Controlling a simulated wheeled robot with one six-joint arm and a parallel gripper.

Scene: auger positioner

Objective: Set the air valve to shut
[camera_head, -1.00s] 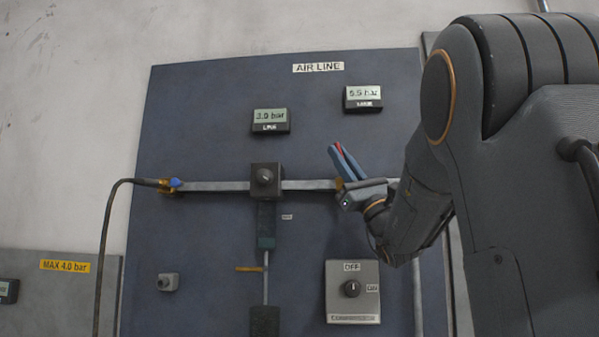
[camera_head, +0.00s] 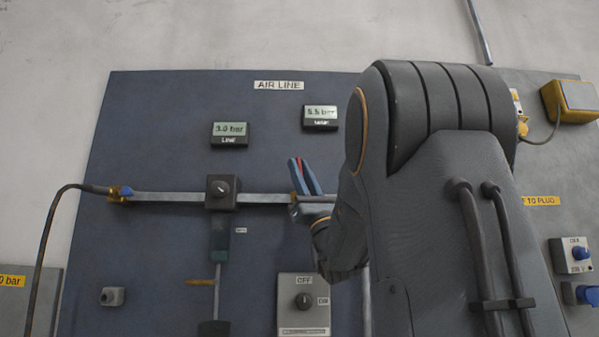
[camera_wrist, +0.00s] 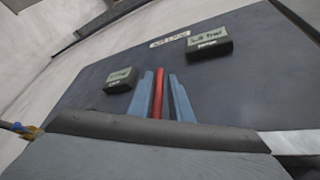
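The metal air pipe (camera_head: 165,197) runs across the blue-grey AIR LINE board (camera_head: 150,110). A narrow red part (camera_head: 300,165), apparently the air valve's lever, stands up from the pipe's right half. My gripper (camera_head: 305,172) has its blue fingers on either side of it. In the wrist view the red part (camera_wrist: 158,92) lies between the two fingers (camera_wrist: 160,95), with a thin gap visible at the right finger. Whether the fingers grip it is unclear. My gripper and arm hide the valve body. The Line display (camera_head: 229,130) reads about 3.0 bar.
A black knob block (camera_head: 221,190) sits mid-pipe, with a dark cylinder (camera_head: 219,240) below. A second display (camera_head: 320,117) is above my gripper. An OFF-labelled switch panel (camera_head: 304,310) is below. Yellow and blue devices stand at right.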

